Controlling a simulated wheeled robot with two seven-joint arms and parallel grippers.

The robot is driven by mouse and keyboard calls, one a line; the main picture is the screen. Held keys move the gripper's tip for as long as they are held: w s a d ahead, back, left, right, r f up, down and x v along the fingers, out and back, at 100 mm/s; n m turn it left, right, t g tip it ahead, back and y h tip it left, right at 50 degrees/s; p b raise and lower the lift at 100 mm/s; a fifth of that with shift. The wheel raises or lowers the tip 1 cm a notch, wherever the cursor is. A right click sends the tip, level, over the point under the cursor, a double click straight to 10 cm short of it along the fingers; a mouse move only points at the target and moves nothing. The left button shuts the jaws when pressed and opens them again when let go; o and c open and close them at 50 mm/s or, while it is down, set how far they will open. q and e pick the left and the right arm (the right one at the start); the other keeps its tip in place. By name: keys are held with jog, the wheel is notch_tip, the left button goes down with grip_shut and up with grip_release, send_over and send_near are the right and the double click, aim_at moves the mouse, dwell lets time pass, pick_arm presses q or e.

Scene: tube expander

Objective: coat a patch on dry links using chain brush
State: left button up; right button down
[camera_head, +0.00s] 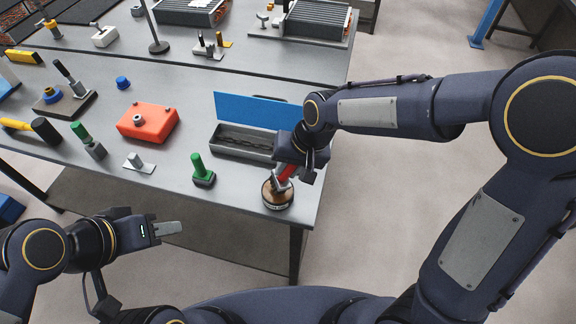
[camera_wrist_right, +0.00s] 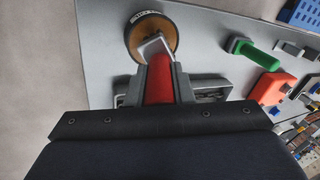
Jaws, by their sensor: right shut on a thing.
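My right gripper (camera_head: 297,168) is shut on the red handle (camera_wrist_right: 159,80) of a brush, which also shows in the head view (camera_head: 287,173). The brush points down at a round pot (camera_head: 277,194) with a brown top and a labelled rim, near the table's front right corner. The pot also shows in the wrist view (camera_wrist_right: 152,30). The brush's pale metal part overlaps the pot; I cannot tell if its tip touches. A dark chain (camera_head: 243,143) lies in a grey tray (camera_head: 228,148) with a raised blue lid (camera_head: 258,110). My left gripper (camera_head: 167,228) is apart, before the table; its jaw gap cannot be made out.
A green-handled tool (camera_head: 202,171) stands left of the pot. A red box (camera_head: 148,122), a black-headed hammer (camera_head: 45,130) and several small tools lie further left. A second table (camera_head: 262,70) stands behind. The floor right of the table is clear.

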jog(key=shift+f+b, duration=0.45)
jog(key=shift+f, duration=0.15)
dwell(1.6)
jog(key=shift+r, duration=0.15)
notch_tip(320, 180, up, 7)
jog(key=p, duration=0.6)
dwell(0.8)
